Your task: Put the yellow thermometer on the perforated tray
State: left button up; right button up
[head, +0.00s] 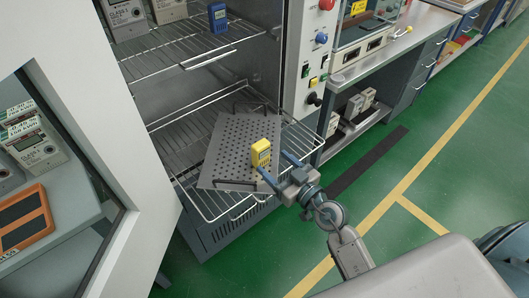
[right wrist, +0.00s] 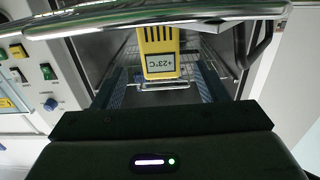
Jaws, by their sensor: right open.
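The yellow thermometer (head: 261,154) stands upright at the right part of the perforated tray (head: 228,148), and its base appears to rest on it. The tray lies on the pulled-out lower wire rack of the open cabinet. My right gripper (head: 275,168) is open, with its blue fingers pointing at the thermometer from the right. In the right wrist view the thermometer (right wrist: 158,50) shows its display, reading +23°C, beyond and between the open fingers (right wrist: 160,88). No contact between fingers and thermometer is visible. My left gripper is not in view.
The upper wire rack (head: 200,50) holds a blue device (head: 217,17) and white meters (head: 124,16). The open cabinet door (head: 95,115) stands at left. An orange device (head: 25,218) lies behind its window. A control panel with knobs (head: 321,38) borders the cabinet at right.

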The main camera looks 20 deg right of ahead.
jog(key=shift+v, duration=1.25)
jog(key=shift+s+d, duration=0.15)
jog(key=shift+s, duration=0.3)
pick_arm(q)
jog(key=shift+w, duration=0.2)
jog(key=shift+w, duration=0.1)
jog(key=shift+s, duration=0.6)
